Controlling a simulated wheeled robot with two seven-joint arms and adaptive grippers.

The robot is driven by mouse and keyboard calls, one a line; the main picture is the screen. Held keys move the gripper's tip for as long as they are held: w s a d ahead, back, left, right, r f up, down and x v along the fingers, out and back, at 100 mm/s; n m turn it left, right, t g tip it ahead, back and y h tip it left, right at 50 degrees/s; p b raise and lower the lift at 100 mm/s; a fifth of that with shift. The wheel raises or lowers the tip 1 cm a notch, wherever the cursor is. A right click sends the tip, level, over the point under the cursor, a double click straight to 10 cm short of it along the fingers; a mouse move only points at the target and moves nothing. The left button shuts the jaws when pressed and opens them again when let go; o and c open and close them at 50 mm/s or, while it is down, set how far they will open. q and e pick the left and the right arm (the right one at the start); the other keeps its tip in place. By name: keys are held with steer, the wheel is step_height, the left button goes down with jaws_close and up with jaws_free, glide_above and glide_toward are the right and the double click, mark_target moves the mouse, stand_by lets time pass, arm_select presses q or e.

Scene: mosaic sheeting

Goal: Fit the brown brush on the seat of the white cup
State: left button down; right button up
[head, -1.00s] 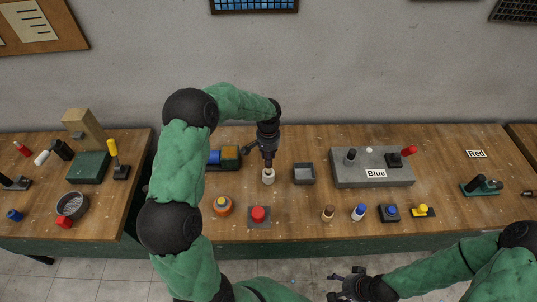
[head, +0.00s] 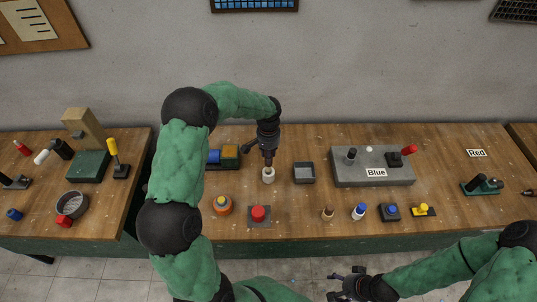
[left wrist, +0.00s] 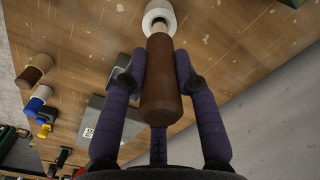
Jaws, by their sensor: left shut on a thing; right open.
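My left gripper (head: 268,158) is shut on the brown brush (left wrist: 161,85), gripping its handle between both fingers. The brush points down at the white cup (head: 268,176), which stands on the table. In the left wrist view the brush's pale end lies over the mouth of the white cup (left wrist: 158,14). I cannot tell how far it is inside. In the head view the brush is mostly hidden by the gripper. My right gripper (head: 342,282) is open and empty, low in front of the table.
A grey square tray (head: 304,173) stands right of the cup. A red button on a base (head: 259,216) and an orange round piece (head: 222,204) are in front. A grey board (head: 345,178) lies further right.

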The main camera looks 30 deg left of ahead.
arm_select(q)
steer(key=shift+f+b, duration=2)
steer(key=shift+f, duration=0.8)
steer(key=c, duration=0.9)
jaws_free()
steer(key=shift+r, duration=0.1)
step_height(320, 180, up, 12)
steer(key=shift+s+f, duration=0.1)
